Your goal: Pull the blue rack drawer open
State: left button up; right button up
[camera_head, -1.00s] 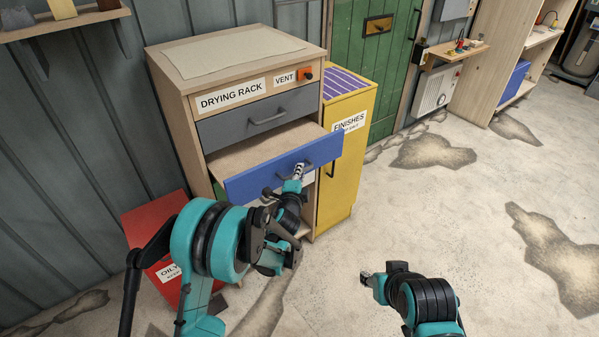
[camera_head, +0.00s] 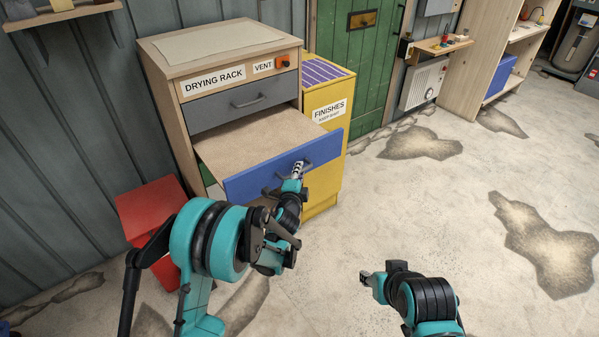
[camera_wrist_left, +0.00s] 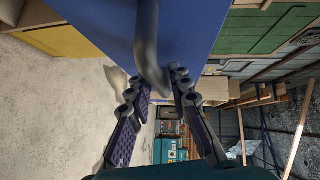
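The blue rack drawer (camera_head: 250,181) stands well out of the wooden drying rack cabinet (camera_head: 167,95), its brown board showing behind the front. Its handle (camera_head: 306,164) is a dark bar on the front. My left gripper (camera_head: 297,171) is at this handle.
A grey drawer (camera_head: 240,105) above is shut. A yellow finishes cabinet (camera_head: 325,155) stands right beside the rack. A red bin (camera_head: 150,205) is on the floor at left, partly behind my left arm. Open floor (camera_head: 420,210) lies to the right.

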dwell(0.3)
pick_arm(q)
jog(key=v, duration=1.2)
jog(key=s+a+r+n+g+y, duration=0.2)
jog(key=s+a+r+n, duration=0.15)
jog(key=a+n, duration=0.2)
jog(key=s+a+r+n+g+y, duration=0.2)
jog(key=s+a+n, duration=0.3)
jog(key=a, duration=0.2)
jog(key=s+a+n+g, duration=0.1)
jog(key=s+n, duration=0.1)
jog(key=s, duration=0.4)
jog(key=s+a+f+n+g, duration=0.1)
jog(key=s+n+g, duration=0.1)
jog(key=s, duration=0.5)
jog(key=s+a+f+n+g+h, duration=0.1)
jog(key=s+n+g, duration=0.1)
jog(key=s+n, duration=0.2)
jog(key=shift+s+a+f, duration=0.1)
jog(key=shift+s, duration=0.65)
jog(key=shift+s+a, duration=0.15)
jog(key=shift+s, duration=0.65)
